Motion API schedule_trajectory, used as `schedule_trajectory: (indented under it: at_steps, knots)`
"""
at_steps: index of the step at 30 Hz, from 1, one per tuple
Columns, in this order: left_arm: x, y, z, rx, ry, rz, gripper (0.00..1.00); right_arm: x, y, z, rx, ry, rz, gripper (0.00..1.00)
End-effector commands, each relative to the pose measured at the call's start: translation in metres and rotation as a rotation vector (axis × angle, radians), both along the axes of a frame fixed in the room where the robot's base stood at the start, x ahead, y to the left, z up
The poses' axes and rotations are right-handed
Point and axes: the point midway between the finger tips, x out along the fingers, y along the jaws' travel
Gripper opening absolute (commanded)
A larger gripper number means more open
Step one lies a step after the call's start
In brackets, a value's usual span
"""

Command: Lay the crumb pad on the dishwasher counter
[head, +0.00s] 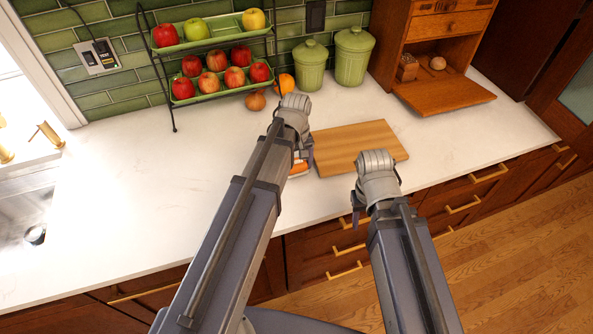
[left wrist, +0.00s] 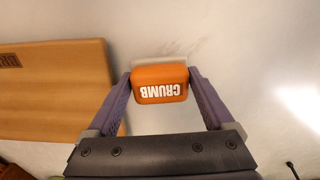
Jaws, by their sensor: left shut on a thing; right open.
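The crumb pad is a small orange block with a pale layer and the white word CRUMB. In the left wrist view the crumb pad (left wrist: 160,83) sits between the two fingers of my left gripper (left wrist: 160,88), which is shut on it. In the head view a strip of the crumb pad (head: 299,170) shows below my left gripper (head: 303,158); my arm hides the rest. The white counter (head: 215,170) is under it; I cannot tell whether the pad touches it. My right gripper (head: 357,207) is open over the counter's front edge, its fingers mostly hidden.
A wooden cutting board (head: 350,146) lies right of the pad. A wire rack (head: 172,108) with apples, an onion (head: 255,102), an orange (head: 285,84) and green canisters (head: 310,68) stand behind. A wooden bread box (head: 440,90) is open at right. The counter at left is clear.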

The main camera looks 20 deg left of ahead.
Motion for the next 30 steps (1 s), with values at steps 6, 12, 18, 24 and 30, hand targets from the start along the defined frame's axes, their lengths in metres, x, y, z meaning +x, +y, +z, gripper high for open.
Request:
schedule_trajectory:
  at_steps: [6, 12, 18, 24, 30]
  knots:
    - [0.0000, 0.0000, -0.0070, 0.000, 0.000, 0.000, 0.42, 0.0000, 0.0000, -0.0070, 0.000, 0.000, 0.000, 0.50]
    - [0.0000, 0.0000, -0.0099, 0.000, 0.000, 0.000, 0.42, 0.0000, 0.0000, -0.0099, 0.000, 0.000, 0.000, 0.50]
    - [0.0000, 0.0000, -0.0103, 0.000, 0.000, 0.000, 1.00, 0.0000, 0.0000, -0.0103, 0.000, 0.000, 0.000, 0.50]
    - [0.0000, 0.0000, -0.0102, 0.000, 0.000, 0.000, 1.00, 0.0000, 0.0000, -0.0103, 0.000, 0.000, 0.000, 0.50]
    - [0.0000, 0.0000, -0.0052, 0.000, 0.000, 0.000, 1.00, 0.0000, 0.0000, -0.0051, 0.000, 0.000, 0.000, 0.50]
